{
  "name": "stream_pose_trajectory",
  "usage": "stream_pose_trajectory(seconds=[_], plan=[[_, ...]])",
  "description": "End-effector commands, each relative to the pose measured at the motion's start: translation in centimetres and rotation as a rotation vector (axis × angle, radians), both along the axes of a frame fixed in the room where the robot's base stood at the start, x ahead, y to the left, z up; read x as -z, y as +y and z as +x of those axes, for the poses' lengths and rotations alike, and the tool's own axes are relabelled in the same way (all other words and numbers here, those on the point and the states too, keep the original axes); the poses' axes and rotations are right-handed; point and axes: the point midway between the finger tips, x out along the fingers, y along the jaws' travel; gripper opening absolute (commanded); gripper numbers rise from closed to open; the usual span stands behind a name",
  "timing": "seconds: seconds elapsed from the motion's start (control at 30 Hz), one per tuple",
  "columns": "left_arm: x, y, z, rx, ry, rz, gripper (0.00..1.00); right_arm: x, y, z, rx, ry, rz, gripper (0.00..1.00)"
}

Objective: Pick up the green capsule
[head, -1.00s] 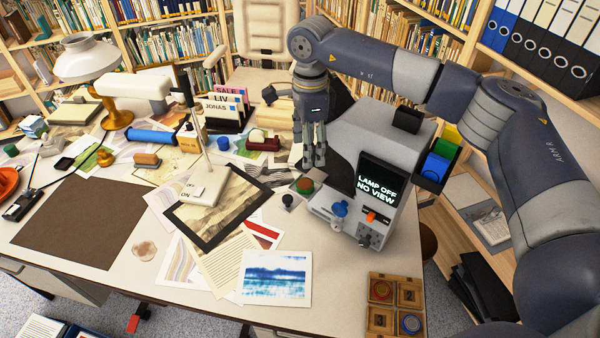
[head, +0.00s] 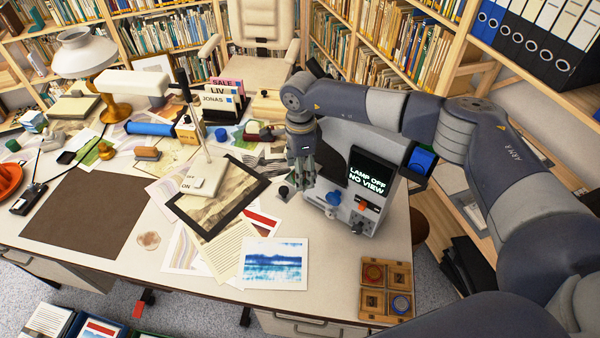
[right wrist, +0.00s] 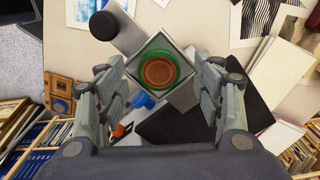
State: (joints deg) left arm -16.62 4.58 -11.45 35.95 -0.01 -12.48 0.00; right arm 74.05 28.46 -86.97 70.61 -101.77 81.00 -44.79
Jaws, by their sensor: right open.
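A round green capsule with a brown-orange centre (right wrist: 160,68) sits on a square, pale-edged plate in the right wrist view. My right gripper (right wrist: 162,82) is open, with one finger on each side of the plate and the capsule between them. I cannot tell whether the fingers touch it. In the head view my right gripper (head: 302,178) points down at the left side of the grey viewer (head: 375,212), and it hides the capsule there. My left gripper is not in view.
A dark knob (right wrist: 103,25) stands close beside the capsule's plate. The viewer's screen (head: 370,172) reads "LAMP OFF NO VIEW". A wooden box (head: 386,288) with round pieces lies at the desk's front right. A framed print (head: 222,205) and papers lie left of the viewer.

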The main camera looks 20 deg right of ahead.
Motion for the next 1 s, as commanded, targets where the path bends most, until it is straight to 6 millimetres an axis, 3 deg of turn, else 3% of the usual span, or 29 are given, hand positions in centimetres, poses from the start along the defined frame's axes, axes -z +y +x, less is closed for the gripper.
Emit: stream_pose_trajectory(seconds=[0.1,0.3,0.33,0.77,1.0], plan=[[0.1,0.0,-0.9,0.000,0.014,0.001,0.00,0.0,0.0,0.0,-0.001,0.000,0.000,0.61],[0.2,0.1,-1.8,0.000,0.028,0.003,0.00,0.0,0.0,0.0,-0.001,0.000,0.000,0.16],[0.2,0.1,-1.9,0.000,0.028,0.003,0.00,0.0,0.0,0.0,-0.001,0.000,0.000,0.14],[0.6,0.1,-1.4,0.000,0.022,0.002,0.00,-0.3,0.0,0.0,-0.001,0.000,0.000,0.13],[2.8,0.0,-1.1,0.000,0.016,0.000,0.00,-2.9,0.0,0.2,-0.002,-0.006,0.002,0.13]])
